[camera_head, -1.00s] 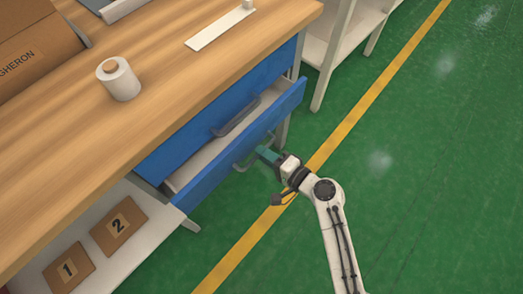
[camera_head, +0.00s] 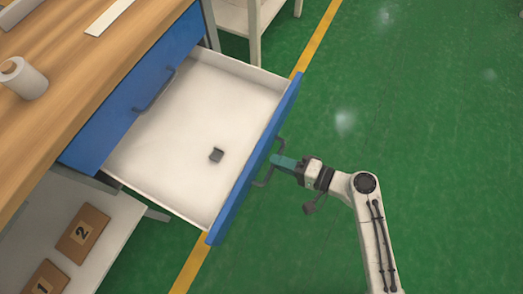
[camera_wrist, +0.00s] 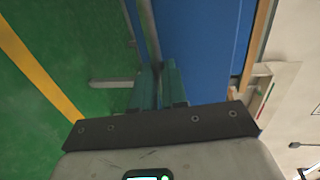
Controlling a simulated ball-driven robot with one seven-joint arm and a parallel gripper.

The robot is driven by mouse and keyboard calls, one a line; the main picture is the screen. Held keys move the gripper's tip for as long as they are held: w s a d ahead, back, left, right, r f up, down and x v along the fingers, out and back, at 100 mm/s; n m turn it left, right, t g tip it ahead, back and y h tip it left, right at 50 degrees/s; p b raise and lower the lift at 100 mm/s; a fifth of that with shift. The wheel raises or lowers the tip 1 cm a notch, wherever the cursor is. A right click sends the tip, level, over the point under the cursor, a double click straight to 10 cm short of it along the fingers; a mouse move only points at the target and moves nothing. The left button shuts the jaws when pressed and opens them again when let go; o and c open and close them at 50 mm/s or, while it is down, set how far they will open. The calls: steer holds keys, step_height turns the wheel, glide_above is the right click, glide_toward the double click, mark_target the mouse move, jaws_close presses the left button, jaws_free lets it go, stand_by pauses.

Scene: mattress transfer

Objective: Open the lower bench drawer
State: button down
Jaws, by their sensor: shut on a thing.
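The lower bench drawer (camera_head: 190,135) is pulled far out from the bench, and its white inside shows in the head view. Its blue front (camera_head: 255,160) carries a grey bar handle (camera_head: 264,180). My gripper (camera_head: 278,162) is at that handle, with its teal fingers shut on it. In the wrist view the teal fingers (camera_wrist: 158,85) close around the handle bar (camera_wrist: 148,35), beside the blue drawer front (camera_wrist: 200,45). A small dark grey object (camera_head: 216,155) lies on the drawer floor. The upper blue drawer (camera_head: 140,95) is shut.
The wooden bench top (camera_head: 95,60) holds a white roll (camera_head: 22,78) and a white strip (camera_head: 109,17). Boxes marked 2 (camera_head: 83,235) and 1 (camera_head: 45,278) lie on the lower shelf. A white rack (camera_head: 254,30) stands at the back. Green floor (camera_head: 430,110) to the right is clear.

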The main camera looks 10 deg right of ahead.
steer(key=shift+f+v, duration=0.2)
steer(key=shift+v, duration=0.7)
steer(key=shift+f+v, duration=0.2)
steer(key=shift+v, duration=0.7)
steer(key=c, duration=1.2)
jaws_free()
steer(key=shift+o, duration=0.2)
steer(key=p+v, duration=0.1)
steer(key=v, duration=1)
